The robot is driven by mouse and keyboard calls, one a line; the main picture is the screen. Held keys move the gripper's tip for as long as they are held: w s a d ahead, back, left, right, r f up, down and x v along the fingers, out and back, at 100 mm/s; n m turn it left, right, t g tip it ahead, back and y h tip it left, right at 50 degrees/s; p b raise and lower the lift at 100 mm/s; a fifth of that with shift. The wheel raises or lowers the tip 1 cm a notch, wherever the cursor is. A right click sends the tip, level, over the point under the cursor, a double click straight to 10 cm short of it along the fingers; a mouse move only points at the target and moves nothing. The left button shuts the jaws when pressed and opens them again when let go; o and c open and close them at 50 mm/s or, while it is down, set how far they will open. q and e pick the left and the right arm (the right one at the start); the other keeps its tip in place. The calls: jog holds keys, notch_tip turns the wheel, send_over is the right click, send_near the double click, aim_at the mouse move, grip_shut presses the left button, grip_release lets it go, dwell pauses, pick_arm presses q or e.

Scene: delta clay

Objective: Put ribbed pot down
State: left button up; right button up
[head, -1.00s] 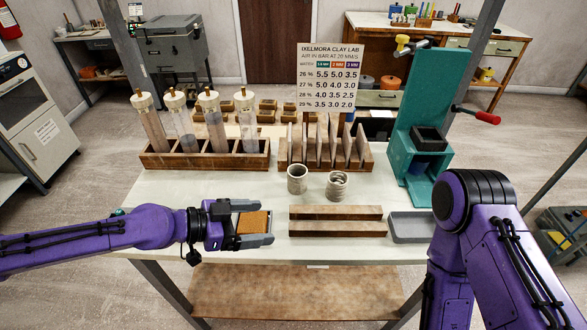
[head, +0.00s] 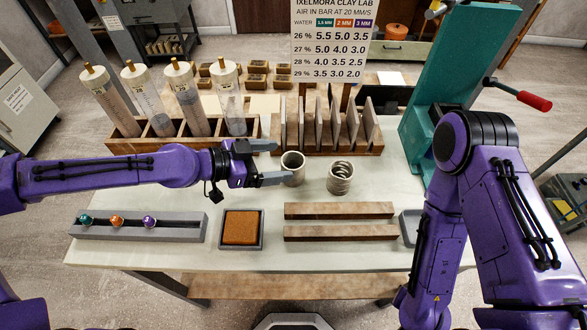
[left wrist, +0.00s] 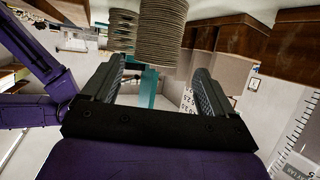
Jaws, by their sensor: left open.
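The ribbed pot (head: 292,169), a small grey-beige cylinder with fine ribs, stands upright on the pale table (head: 215,200). My left gripper (head: 270,163) is open and empty, with its fingertips close to the pot's left side. In the left wrist view, which shows the scene upside down, the ribbed pot (left wrist: 162,30) is just past the gap between the open fingers (left wrist: 155,85). Whether a finger touches it is unclear. A second pot (head: 340,178) with thicker coils stands to its right and also shows in the left wrist view (left wrist: 123,32). My right gripper is out of view.
Behind the pots are a slotted wooden rack (head: 328,130) and a wooden tube holder (head: 180,140). Two wooden bars (head: 338,211) lie in front. A sponge tray (head: 240,230) and a grey strip with knobs (head: 180,230) lie front left. A teal press (head: 440,85) stands right.

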aim_at(302, 162)
pick_arm(q)
jog(key=x, duration=0.4)
jog(key=shift+s+d+f, duration=0.15)
jog(key=shift+d+f, duration=0.05)
jog(key=shift+f, duration=0.2)
jog(key=shift+d, duration=0.45)
jog(key=c, duration=1.2)
